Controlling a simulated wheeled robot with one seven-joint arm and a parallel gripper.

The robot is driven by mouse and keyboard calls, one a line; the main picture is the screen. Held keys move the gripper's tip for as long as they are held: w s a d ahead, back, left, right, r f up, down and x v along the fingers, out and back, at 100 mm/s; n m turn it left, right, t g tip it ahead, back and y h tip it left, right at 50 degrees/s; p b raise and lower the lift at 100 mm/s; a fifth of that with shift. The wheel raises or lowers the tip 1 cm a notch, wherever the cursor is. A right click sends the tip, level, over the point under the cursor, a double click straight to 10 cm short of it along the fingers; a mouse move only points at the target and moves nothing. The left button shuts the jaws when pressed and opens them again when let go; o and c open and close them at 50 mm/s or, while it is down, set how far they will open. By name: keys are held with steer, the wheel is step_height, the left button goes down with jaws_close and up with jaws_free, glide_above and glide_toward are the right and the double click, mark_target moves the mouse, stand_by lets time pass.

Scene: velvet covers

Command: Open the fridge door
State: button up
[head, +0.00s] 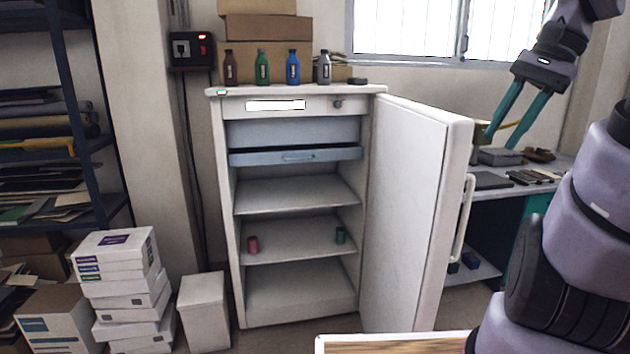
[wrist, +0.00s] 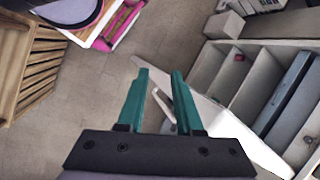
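The white fridge (head: 298,192) stands in the middle of the head view, with its shelves and a blue drawer (head: 296,156) exposed. Its door (head: 414,205) is hinged on the right and stands wide open, swung out toward me. The door's white handle (head: 464,220) is on the outer face at the free edge. My gripper (head: 513,118) is above and to the right of the door, with its teal fingers apart and nothing between them. In the wrist view my gripper (wrist: 160,75) is also open, and the fridge (wrist: 258,75) lies to the right.
Several bottles (head: 263,67) and cardboard boxes (head: 262,32) stand on the fridge top. White boxes (head: 120,280) are stacked at left beside a white bin (head: 204,310). A desk (head: 510,185) is behind the door at right. A wooden-topped surface (head: 390,344) is at the bottom.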

steer(key=w+a+r+n+t+h, duration=0.1)
steer(key=a+n+t+h, duration=0.1)
steer(key=a+n+t, duration=0.3)
steer(key=shift+w+a+n+t, duration=0.3)
steer(key=shift+w+a+n, duration=0.15)
steer(key=shift+a, duration=0.3)
steer(key=shift+a+r+n+t, duration=0.2)
steer(key=shift+a+n+t, duration=0.05)
steer(key=shift+t, duration=0.05)
jaws_close()
steer(key=w+a+f+n+g+h, duration=0.35)
steer(key=w+f+n, duration=0.25)
steer(key=w+f, duration=0.45)
steer(key=w+a+f+n+g+h, duration=0.4)
steer(key=w+f, duration=0.4)
steer(key=f, duration=0.6)
steer(key=n+h, duration=0.4)
steer(key=n, duration=0.9)
glide_toward(407, 325)
step_height(407, 325, down, 4)
steer(key=d, duration=0.3)
steer(key=shift+d+t, duration=0.15)
steer(key=shift+t, duration=0.2)
steer(key=shift+d, duration=0.45)
